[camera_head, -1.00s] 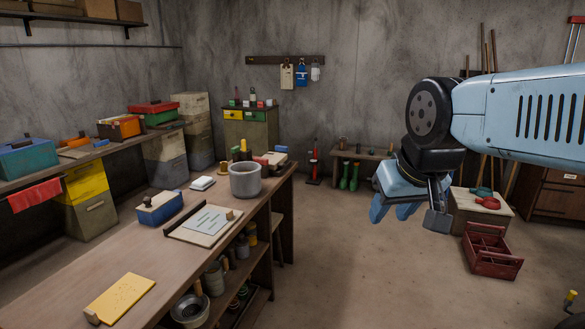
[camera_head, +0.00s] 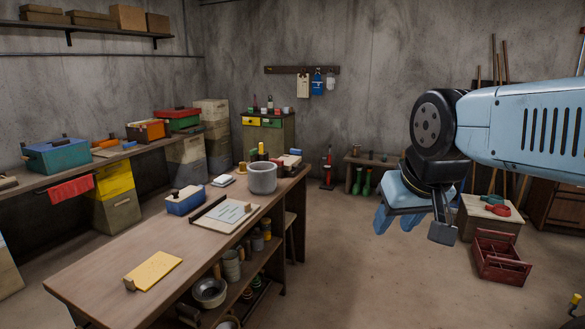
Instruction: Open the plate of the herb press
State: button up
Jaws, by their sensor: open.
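A flat pale board with a grey-blue plate (camera_head: 230,211), a dark bar along its left side and a small wooden knob lies on the workbench (camera_head: 110,275). It looks like the herb press, though I cannot be sure; its plate looks flat and down. A yellow board (camera_head: 155,268) with a wooden block at its left end lies nearer on the same bench. My gripper (camera_head: 396,222) is open and empty, hanging in the air right of the bench, apart from everything. Its blue fingers point down.
A grey pot (camera_head: 262,178), a blue box (camera_head: 185,201) and a white item (camera_head: 223,180) stand around the pale board. Shelves under the bench hold pans and jars. A red toolbox (camera_head: 502,258) stands on the floor at right. The floor between is clear.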

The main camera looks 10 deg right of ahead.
aim_at(291, 162)
jog(key=u, duration=0.1)
jog(key=i, duration=0.9)
jog(key=z, duration=0.1)
jog(key=k, duration=0.6)
jog(key=z, duration=0.6)
jog(key=i, duration=1.45)
jog(key=u, duration=0.25)
